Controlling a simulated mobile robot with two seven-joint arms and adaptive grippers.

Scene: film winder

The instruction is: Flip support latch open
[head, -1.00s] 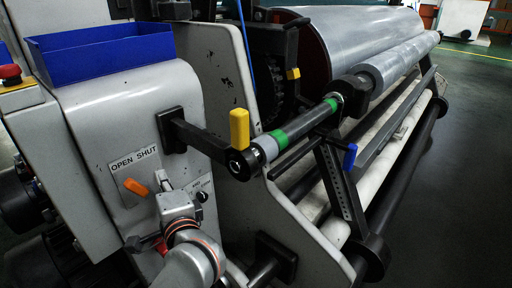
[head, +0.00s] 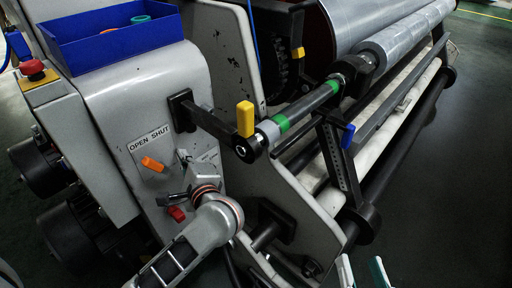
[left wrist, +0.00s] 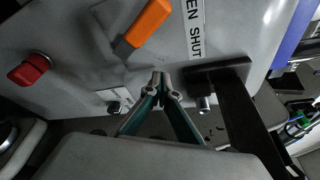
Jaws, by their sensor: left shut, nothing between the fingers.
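A yellow latch handle (head: 245,118) stands upright at the end of a black support arm (head: 215,128), beside the end of the green-banded shaft (head: 300,112). The black support arm also shows in the left wrist view (left wrist: 245,115); the yellow handle does not. My left gripper (left wrist: 162,76) is shut and empty, its teal fingers together in front of the grey panel, left of the black arm's mount. In the head view my left wrist mostly hides its fingers. My right gripper (head: 362,270) is open at the bottom edge, apart from the machine.
An orange lever (head: 152,164) sits under the OPEN SHUT label (head: 149,138), with a red knob (head: 176,213) below. A blue tray (head: 115,45) lies on top of the housing. A blue handle (head: 347,136) stands farther right. Open floor lies at right.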

